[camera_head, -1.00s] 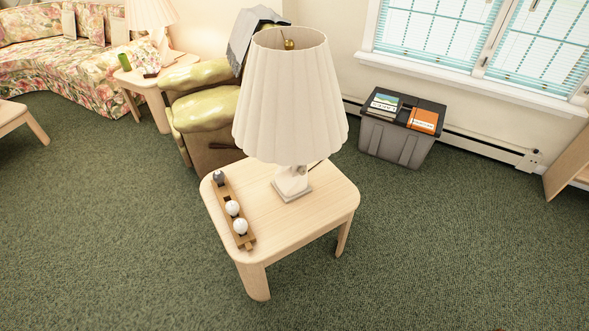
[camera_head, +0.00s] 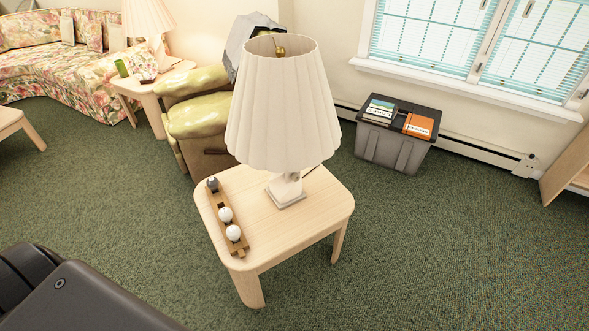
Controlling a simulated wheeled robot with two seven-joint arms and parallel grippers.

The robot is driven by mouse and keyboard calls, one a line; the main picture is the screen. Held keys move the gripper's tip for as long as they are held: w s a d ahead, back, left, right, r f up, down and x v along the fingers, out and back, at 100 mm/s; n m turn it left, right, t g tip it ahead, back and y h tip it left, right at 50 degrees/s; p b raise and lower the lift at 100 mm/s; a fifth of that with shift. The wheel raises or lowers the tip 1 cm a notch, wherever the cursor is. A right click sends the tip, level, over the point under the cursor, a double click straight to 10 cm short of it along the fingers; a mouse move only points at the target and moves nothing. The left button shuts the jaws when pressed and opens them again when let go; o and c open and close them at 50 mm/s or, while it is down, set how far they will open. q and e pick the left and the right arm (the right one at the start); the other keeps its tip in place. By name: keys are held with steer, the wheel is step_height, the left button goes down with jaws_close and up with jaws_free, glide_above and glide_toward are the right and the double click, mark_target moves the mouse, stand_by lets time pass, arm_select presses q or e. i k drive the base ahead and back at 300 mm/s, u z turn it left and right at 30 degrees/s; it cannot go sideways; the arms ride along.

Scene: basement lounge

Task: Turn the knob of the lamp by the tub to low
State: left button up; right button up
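The lamp by the tub has a pleated cream shade (camera_head: 280,110) and a pale square-footed base (camera_head: 286,192). It stands upright on a light wooden side table (camera_head: 290,228). The grey tub (camera_head: 390,150) is on the floor behind and to the right, under the window. A small dark stem sticks out by the lamp's base; I cannot tell its setting. The shade hides the upper part of the base. Part of my dark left arm shows at the bottom left, but its gripper is out of frame. My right gripper is not in view.
A wooden tray (camera_head: 241,247) with two white balls and a dark piece lies on the table's left side. A green armchair (camera_head: 200,115) stands close behind. A second lamp (camera_head: 148,16) is on another side table at the back left. Carpet on the right is clear.

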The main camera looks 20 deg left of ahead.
mark_target(296, 178)
steer(key=i, duration=1.25)
steer(key=u, duration=1.3)
